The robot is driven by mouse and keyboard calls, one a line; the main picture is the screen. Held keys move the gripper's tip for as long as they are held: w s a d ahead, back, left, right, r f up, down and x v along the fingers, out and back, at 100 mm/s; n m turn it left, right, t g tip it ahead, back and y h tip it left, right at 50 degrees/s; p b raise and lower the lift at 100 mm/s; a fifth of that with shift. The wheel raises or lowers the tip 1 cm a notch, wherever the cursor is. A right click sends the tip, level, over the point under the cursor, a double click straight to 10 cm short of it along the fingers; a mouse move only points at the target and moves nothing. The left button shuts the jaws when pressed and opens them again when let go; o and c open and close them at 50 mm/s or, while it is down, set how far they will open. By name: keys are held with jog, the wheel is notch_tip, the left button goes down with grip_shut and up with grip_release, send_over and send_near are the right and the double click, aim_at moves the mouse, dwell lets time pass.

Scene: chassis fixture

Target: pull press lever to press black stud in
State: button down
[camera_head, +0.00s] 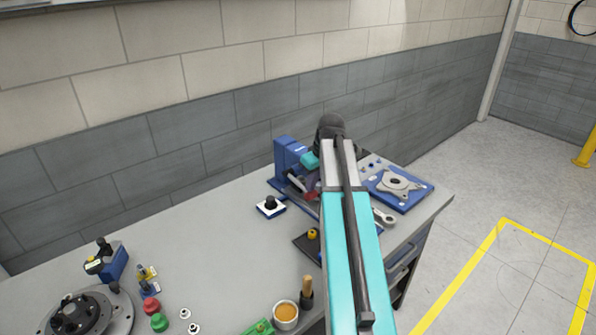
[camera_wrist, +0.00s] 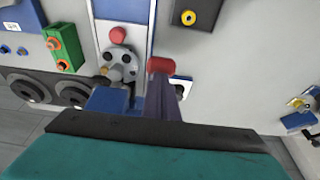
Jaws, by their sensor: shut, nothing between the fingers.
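The blue press (camera_head: 287,155) stands near the back wall in the head view, partly covered by my arm. Its lever's dark red grip (camera_head: 297,184) shows beside my arm; a red grip (camera_wrist: 160,65) also shows in the wrist view. My gripper (camera_wrist: 164,82) appears as a dark narrow shape rising from the black-edged teal body. It is shut and empty, its tip close to the red grip; I cannot tell if they touch. A black stud (camera_head: 270,202) is on a white pad left of the press. My arm hides the press's working spot in the head view.
A dark tray with a yellow piece (camera_head: 312,234) and an orange-filled cup (camera_head: 286,315) stand nearer.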

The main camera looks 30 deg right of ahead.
jog(key=shift+f, duration=0.35)
jog(key=shift+r, duration=0.1)
jog(key=shift+w+r+p, duration=0.15)
jog(key=shift+r+p, duration=0.55)
jog(key=shift+r, duration=0.3)
jog(key=shift+r+p, duration=0.65)
jog(key=shift+r, duration=0.6)
jog(key=shift+r, duration=0.1)
notch_tip(320, 180, up, 8)
jog(key=w+p, duration=0.1)
jog(key=p, duration=0.3)
jog(key=shift+a, duration=0.1)
